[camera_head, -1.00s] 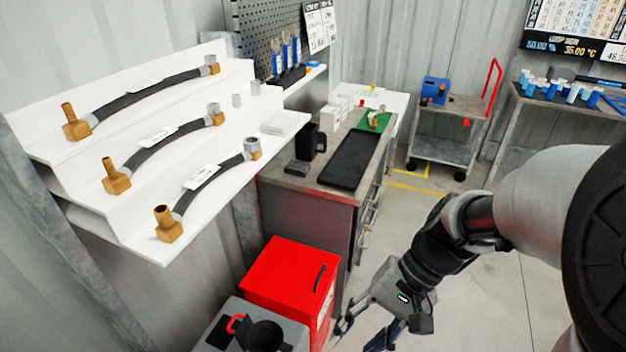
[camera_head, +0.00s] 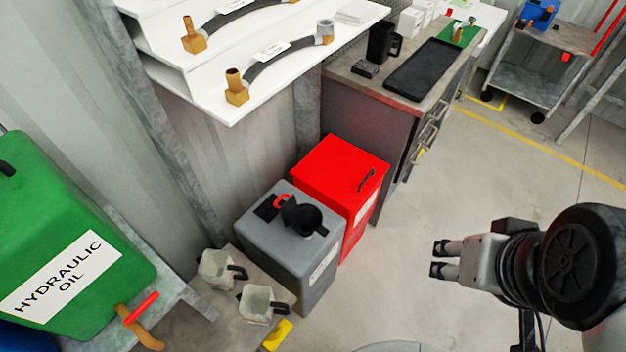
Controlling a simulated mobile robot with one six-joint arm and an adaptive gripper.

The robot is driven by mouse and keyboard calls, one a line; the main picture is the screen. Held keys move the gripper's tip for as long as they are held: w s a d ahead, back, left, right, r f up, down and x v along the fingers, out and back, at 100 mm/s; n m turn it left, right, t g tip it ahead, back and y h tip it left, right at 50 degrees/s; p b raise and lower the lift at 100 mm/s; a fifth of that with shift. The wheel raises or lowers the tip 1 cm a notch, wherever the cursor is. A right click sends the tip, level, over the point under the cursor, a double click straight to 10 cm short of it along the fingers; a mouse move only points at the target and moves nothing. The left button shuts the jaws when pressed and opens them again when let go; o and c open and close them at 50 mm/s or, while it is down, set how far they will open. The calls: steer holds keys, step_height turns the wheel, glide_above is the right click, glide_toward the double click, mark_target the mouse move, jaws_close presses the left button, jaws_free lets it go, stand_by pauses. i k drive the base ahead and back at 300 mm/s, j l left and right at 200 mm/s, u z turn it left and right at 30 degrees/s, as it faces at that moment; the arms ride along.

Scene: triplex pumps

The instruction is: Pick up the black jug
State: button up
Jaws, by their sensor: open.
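A black jug (camera_head: 379,41) with a side handle stands upright on the grey workbench top (camera_head: 430,108), near the wall at the upper middle of the head view. My gripper (camera_head: 436,259) is at the lower right, over open floor. Its two fingers point left and are apart, with nothing between them. It is well below and in front of the bench in the picture, far from the jug.
A black tray (camera_head: 424,70) lies right of the jug, and a small dark block (camera_head: 365,68) in front of it. A red box (camera_head: 338,180), a grey box (camera_head: 290,240) with a black funnel (camera_head: 301,217), two pale jugs (camera_head: 215,270) and a green oil tank (camera_head: 65,240) stand left.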

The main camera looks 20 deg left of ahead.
mark_target(381, 34)
steer(key=k+l, duration=1.05)
steer(key=i+u, duration=0.2)
steer(key=i, duration=0.35)
steer(key=i+l+u, duration=0.15)
steer(key=i, duration=0.35)
steer(key=i+l+u, duration=0.2)
steer(key=i, duration=0.35)
steer(key=i+l+u, duration=0.15)
steer(key=i, duration=0.35)
steer(key=i+l+u, duration=0.2)
steer(key=i, duration=0.3)
steer(key=i+l+u, duration=0.15)
steer(key=i+l, duration=0.25)
steer(key=i, duration=0.1)
